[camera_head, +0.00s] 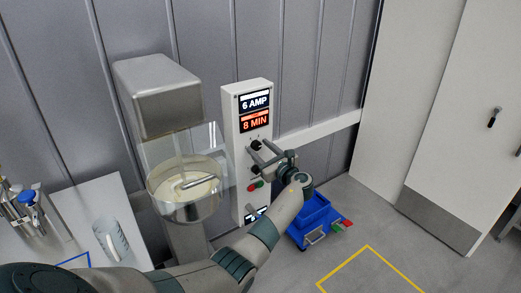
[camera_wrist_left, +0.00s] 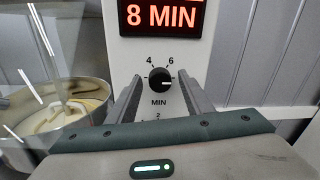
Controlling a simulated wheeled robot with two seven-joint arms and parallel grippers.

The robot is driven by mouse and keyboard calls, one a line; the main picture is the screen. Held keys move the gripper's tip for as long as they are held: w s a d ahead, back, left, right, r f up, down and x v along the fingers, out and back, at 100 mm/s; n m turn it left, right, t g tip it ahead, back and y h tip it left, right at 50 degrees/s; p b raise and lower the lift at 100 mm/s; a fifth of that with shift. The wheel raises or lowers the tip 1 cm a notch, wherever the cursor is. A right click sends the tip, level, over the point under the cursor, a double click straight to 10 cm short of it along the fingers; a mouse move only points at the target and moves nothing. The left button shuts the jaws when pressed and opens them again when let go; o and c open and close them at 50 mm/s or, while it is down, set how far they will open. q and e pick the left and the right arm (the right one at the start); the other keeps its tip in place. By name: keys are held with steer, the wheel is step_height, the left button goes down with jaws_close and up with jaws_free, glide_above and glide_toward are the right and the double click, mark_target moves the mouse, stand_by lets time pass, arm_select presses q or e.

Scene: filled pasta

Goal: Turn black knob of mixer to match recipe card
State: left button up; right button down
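The mixer's white control panel (camera_head: 237,135) carries a display reading 6 AMP (camera_head: 256,102) and a red display reading 8 MIN (camera_head: 256,122). In the left wrist view, the red 8 MIN display (camera_wrist_left: 162,17) is above the black knob (camera_wrist_left: 159,79), which is labelled MIN with 4 and 6 at its top. The knob's light mark points right. My left gripper (camera_head: 262,156) is at the panel. Its fingers (camera_wrist_left: 159,88) are open, one on either side of the knob, with visible gaps. My right gripper is not in view.
The mixer bowl (camera_head: 185,205) behind a clear guard is left of the panel. Green and red buttons (camera_head: 255,186) are below the gripper. A table with a clear jug (camera_head: 110,240) is at left. A blue cart (camera_head: 315,218) stands on the floor at right.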

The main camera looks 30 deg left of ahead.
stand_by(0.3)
arm_select(q)
steer(key=shift+s+d+f+b, duration=0.2)
steer(key=shift+s+d+b, duration=0.2)
steer(key=shift+d, duration=0.3)
steer(key=b+v, duration=0.5)
steer(key=v, duration=1)
steer(key=shift+d+r+b, duration=0.2)
steer(key=shift+d+b, duration=0.15)
steer(key=shift+b, duration=0.05)
steer(key=shift+s, duration=0.15)
